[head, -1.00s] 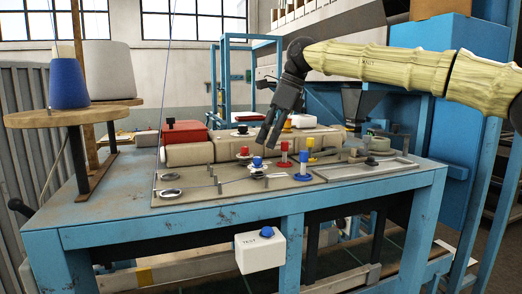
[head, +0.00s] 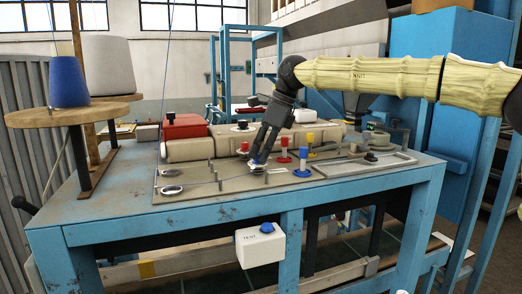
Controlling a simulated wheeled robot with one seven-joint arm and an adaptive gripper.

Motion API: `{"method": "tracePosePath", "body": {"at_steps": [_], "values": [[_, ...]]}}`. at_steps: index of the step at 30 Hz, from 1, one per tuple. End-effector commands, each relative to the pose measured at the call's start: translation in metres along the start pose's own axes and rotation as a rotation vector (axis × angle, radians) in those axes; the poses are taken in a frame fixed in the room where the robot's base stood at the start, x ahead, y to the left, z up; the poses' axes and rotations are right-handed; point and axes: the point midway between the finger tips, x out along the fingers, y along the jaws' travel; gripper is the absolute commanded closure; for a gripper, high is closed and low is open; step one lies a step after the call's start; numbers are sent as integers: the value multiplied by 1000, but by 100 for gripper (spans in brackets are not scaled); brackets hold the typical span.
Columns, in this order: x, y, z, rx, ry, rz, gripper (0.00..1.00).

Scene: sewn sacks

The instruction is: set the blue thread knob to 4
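The blue thread knob (head: 257,161) sits on a light dial on the machine plate of the blue table. Only a little of it shows in the head view, because my gripper (head: 259,157) covers it. My gripper points down from the upper right, with its fingertips at the knob. I cannot tell whether the fingers touch or grip it. The dial's numbers and pointer are too small and too covered to read.
A red knob (head: 244,147) is close behind on the left. A red post (head: 284,150) and a blue post (head: 302,162) stand close on the right. A blue thread cone (head: 68,82) stands at the left. A boxed blue button (head: 267,228) hangs at the table front.

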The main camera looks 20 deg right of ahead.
Motion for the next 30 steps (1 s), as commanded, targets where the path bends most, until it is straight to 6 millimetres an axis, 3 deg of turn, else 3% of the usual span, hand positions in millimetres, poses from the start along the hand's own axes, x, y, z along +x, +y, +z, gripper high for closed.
{"method": "tracePosePath", "body": {"at_steps": [26, 27, 30], "values": [[-1, -2, 0, -85, 0, 33, 100], [-1, -2, 0, -85, 0, 33, 72], [-1, -2, 0, -85, 0, 34, 57]]}}
